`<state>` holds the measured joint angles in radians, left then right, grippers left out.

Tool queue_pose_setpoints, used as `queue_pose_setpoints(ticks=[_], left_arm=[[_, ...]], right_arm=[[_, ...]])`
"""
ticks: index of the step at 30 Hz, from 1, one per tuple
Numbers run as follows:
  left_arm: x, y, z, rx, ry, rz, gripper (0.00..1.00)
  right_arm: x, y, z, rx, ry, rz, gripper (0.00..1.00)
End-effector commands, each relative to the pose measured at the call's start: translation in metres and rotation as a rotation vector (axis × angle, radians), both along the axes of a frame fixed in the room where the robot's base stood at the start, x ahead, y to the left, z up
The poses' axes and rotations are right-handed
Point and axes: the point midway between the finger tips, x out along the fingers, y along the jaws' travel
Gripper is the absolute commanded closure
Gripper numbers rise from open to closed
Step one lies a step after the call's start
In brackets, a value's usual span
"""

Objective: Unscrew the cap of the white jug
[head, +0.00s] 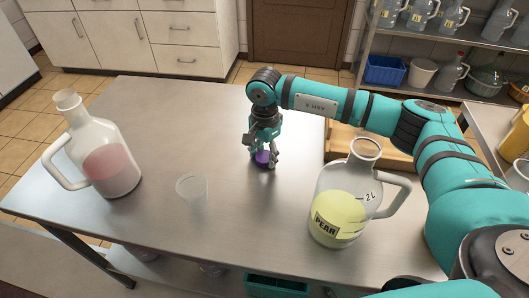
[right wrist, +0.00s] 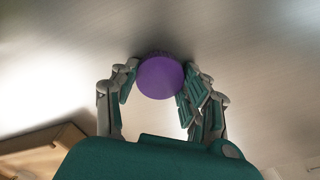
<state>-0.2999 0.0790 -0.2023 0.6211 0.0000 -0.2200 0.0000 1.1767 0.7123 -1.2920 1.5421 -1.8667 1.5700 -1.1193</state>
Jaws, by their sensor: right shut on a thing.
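A white, cloudy jug (head: 103,150) with pink contents stands at the left of the metal table in the head view, its handle to the left. Its neck shows no cap. A clear jug (head: 347,195) with yellow contents, a "PEAR" label and a "2 L" mark stands at the right, also with a bare neck. My right gripper (head: 263,155) is between the jugs, pointing down and shut on a purple cap (right wrist: 160,77). The cap is at or just above the tabletop; I cannot tell if it touches. My left gripper is out of view.
A small clear cup (head: 191,187) stands on the table (head: 160,115) between the white jug and my right gripper. A wooden tray (head: 340,142) lies behind the clear jug, partly hidden by my right arm. Shelves with jugs and a blue bin (head: 384,70) stand behind.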

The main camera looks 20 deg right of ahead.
Motion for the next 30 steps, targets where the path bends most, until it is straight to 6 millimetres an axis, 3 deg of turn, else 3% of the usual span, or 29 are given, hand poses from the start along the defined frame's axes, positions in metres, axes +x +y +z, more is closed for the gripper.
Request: queue_pose_setpoints(ticks=[8,9,13,25,30], left_arm=[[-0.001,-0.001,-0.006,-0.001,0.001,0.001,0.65],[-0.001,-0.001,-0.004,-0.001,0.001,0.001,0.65],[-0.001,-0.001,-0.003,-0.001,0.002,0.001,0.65],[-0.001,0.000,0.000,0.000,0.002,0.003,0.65],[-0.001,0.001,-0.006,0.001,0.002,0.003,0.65]], right_arm=[[0.000,0.000,-0.005,0.000,0.000,0.001,0.93],[0.000,0.000,-0.002,0.000,-0.001,0.001,0.49],[0.000,0.000,-0.003,-0.001,0.000,0.001,0.32],[0.001,0.000,0.005,0.000,-0.002,0.001,0.30],[0.001,0.000,0.034,0.000,-0.006,0.001,0.30]])
